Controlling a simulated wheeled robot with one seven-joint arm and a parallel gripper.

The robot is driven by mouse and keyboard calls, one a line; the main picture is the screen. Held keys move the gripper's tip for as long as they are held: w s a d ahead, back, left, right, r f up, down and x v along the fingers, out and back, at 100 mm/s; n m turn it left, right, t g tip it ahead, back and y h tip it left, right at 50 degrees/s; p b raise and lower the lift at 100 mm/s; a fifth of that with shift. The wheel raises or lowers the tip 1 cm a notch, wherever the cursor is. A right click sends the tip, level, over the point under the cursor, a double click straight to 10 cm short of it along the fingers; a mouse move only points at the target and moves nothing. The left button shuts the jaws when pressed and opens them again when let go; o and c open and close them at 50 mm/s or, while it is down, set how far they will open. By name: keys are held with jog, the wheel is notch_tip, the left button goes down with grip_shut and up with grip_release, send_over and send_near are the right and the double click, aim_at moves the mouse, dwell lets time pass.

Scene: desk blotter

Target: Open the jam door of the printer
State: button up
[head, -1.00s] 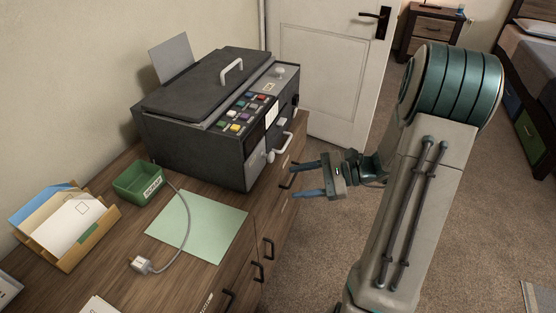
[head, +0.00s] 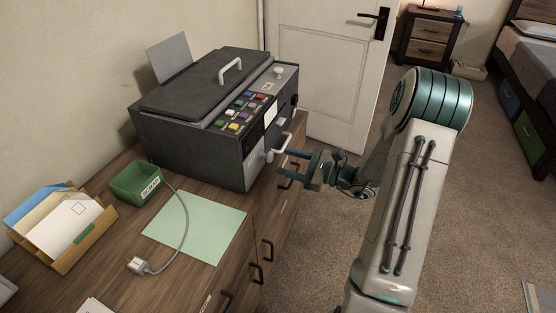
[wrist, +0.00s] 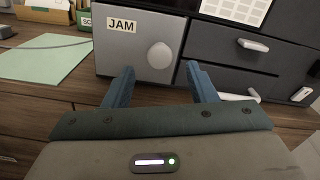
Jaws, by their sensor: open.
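The dark grey printer (head: 190,150) stands on the wooden desk (head: 222,205). Its jam door (wrist: 120,58) is a light grey panel labelled JAM, with a round white knob (wrist: 159,55); it looks shut. In the head view the jam door (head: 253,164) is on the printer's front, low and near the corner. My gripper (head: 284,163) is open just in front of it, with nothing between the fingers. In the wrist view my gripper (wrist: 160,74) has its blue fingers to either side of and below the knob, apparently short of it.
Dark drawers with white handles (wrist: 252,45) sit right of the jam door. A green SCRAP tray (head: 138,184), a pale green sheet (head: 195,228), a cable plug (head: 139,265) and a letter holder (head: 62,232) lie on the desk. Carpet to the right is free.

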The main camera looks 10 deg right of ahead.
aim_at(272, 158)
jog(key=shift+x, duration=1.85)
grip_shut()
jog(key=shift+s, duration=0.1)
